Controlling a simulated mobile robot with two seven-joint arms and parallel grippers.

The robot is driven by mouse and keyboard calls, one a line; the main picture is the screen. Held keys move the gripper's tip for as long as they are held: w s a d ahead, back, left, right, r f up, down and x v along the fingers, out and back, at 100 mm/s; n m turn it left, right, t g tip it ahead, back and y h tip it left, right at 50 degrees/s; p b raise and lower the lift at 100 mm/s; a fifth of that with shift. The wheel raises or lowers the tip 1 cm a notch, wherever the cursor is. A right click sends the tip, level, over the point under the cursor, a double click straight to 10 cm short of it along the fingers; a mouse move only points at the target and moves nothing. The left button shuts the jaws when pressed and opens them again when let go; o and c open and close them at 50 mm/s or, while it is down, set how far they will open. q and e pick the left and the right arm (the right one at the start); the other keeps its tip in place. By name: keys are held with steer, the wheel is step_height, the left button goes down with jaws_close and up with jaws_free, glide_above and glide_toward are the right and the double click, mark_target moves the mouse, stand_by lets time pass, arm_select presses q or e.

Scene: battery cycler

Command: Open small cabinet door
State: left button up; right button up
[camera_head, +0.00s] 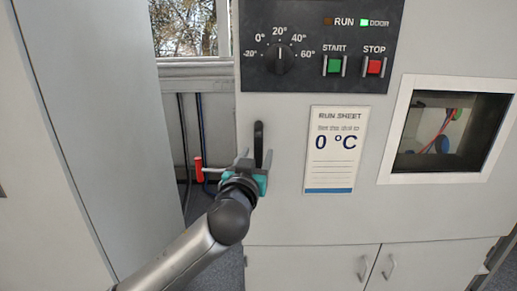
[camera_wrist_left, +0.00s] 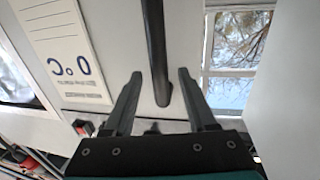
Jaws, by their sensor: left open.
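The grey cabinet front (camera_head: 285,215) fills the middle and right of the head view and looks shut. A black upright handle (camera_head: 258,140) is on its left part, below the dial panel. My left gripper (camera_head: 254,157) is open at the lower end of this handle, one finger on each side. In the left wrist view the black handle (camera_wrist_left: 156,45) runs down between the two fingers (camera_wrist_left: 160,73), with a gap on each side. Two lower doors with small curved handles (camera_head: 364,269) are shut. My right gripper is not in view.
A dark panel (camera_head: 300,80) has a dial, a green START, a red STOP and a lit green DOOR lamp. A run sheet (camera_head: 335,175) reads 0 °C. A window (camera_head: 440,178) shows wires inside. A red lever (camera_head: 199,169) is left of the gripper; a grey panel (camera_head: 100,110) stands further left.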

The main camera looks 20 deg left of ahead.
arm_select(q)
steer(key=shift+w, duration=1.2)
steer(key=shift+c, duration=0.4)
jaws_close()
